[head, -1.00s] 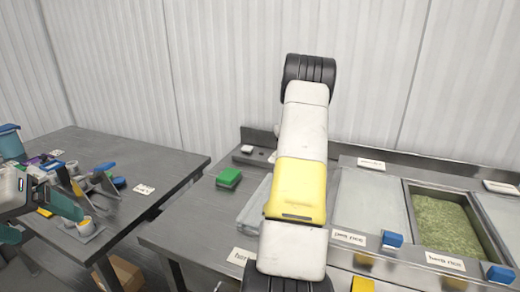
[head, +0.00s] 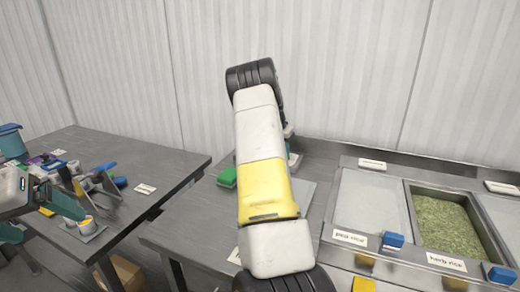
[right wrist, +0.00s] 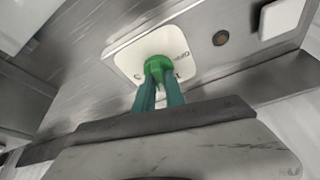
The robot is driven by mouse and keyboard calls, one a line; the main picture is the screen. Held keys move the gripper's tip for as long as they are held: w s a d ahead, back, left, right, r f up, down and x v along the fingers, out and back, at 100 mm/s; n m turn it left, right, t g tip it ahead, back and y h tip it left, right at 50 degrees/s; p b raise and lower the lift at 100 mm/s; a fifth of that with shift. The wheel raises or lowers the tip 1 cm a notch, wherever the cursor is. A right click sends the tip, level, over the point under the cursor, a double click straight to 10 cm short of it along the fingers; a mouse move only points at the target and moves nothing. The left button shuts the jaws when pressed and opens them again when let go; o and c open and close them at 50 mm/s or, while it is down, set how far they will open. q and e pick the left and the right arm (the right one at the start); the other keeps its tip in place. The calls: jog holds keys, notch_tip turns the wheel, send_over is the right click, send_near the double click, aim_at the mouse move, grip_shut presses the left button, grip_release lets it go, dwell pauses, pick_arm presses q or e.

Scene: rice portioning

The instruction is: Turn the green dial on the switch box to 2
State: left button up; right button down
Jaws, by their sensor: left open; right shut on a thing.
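The green dial (right wrist: 158,64) shows in the right wrist view on a white face plate (right wrist: 126,64) of the grey switch box (right wrist: 195,42). My right gripper (right wrist: 160,82) is shut on the dial, with a teal finger on each side. The marks around the dial are blurred and partly covered, so its setting cannot be read. In the head view my right arm hides the dial and most of the box. My left gripper (head: 64,188) is open at the left table, among tools there.
Rice bins, one with herb rice (head: 447,228), stand to the right. The left table (head: 165,168) holds a blue pot (head: 11,142) and several tools. A gap separates table and counter.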

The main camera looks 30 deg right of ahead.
jog(key=shift+w+m+g, duration=0.15)
jog(key=shift+m+g, duration=0.35)
jog(key=shift+m, duration=0.7)
jog(key=c, duration=1.4)
grip_release()
jog(key=v, duration=0.8)
jog(key=shift+a, duration=0.1)
